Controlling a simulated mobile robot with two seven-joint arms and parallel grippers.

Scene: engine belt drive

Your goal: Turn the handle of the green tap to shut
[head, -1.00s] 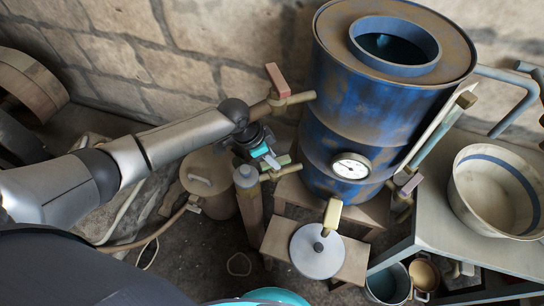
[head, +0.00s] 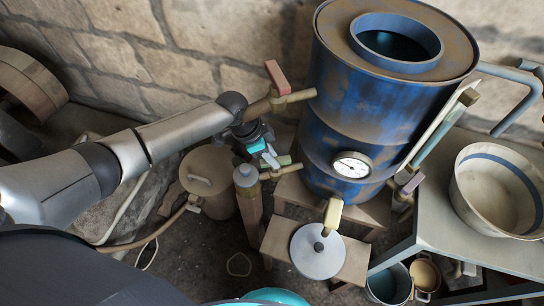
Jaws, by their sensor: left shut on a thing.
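The green tap (head: 280,172) is a brass-coloured tap low on the left side of the blue drum (head: 340,125). Its short green handle (head: 285,160) lies roughly along the spout. My left gripper (head: 271,160) reaches in from the left, just above the tap, and its fingers are shut on the green handle. The fingers hide part of the handle. My right gripper is not in view.
A red-handled tap (head: 278,78) sits higher on the drum, close above my left gripper. A yellow-handled tap (head: 332,215) is at the front over a round grey disc (head: 317,250). A bench (head: 440,240) is at right.

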